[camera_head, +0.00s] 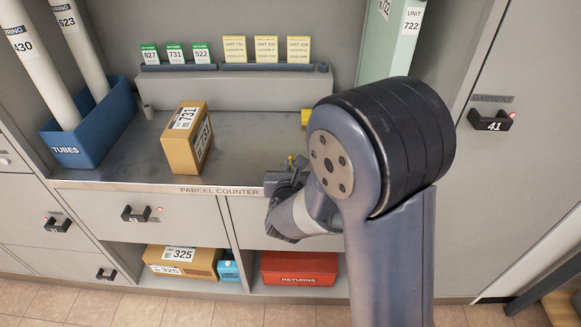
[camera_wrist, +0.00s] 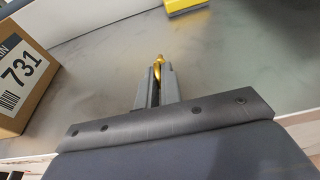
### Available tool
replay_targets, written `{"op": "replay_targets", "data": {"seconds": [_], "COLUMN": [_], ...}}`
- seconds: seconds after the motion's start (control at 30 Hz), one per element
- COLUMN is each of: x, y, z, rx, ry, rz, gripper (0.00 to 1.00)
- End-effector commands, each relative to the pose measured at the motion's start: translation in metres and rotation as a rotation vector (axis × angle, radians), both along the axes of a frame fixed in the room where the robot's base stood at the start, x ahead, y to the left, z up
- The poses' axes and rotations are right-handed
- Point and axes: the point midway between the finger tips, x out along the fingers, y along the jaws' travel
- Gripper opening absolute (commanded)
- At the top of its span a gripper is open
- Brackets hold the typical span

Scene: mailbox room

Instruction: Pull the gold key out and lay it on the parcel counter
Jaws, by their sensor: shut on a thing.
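The gold key (camera_wrist: 157,66) shows in the wrist view between the tips of my gripper (camera_wrist: 156,75), which is shut on it. Most of the key is hidden by the fingers. In the head view a small bit of gold (camera_head: 291,160) shows at my gripper (camera_head: 286,172), near the front edge of the parcel counter (camera_head: 235,165). The grey counter top also lies beyond the fingertips in the wrist view (camera_wrist: 215,75). I cannot tell whether the key touches the counter.
A box marked 731 (camera_head: 187,138) stands on the counter, left of my gripper. A blue tubes bin (camera_head: 90,130) is at the far left. A yellow item (camera_head: 305,117) lies farther back, partly hidden by my arm. The counter between box and gripper is bare.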

Motion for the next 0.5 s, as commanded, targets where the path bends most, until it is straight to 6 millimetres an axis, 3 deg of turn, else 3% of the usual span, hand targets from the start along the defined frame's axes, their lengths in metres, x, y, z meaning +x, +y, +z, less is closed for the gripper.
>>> {"op": "replay_targets", "data": {"seconds": [0.13, 0.2, 0.5], "x": [0.0001, 0.0001, 0.0], "y": [0.0, 0.0, 0.0], "z": [0.0007, 0.0007, 0.0005], "rx": [0.0, 0.0, 0.0], "ry": [0.0, 0.0, 0.0], "rz": [0.0, 0.0, 0.0], "gripper": [0.0, 0.1, 0.31]}}
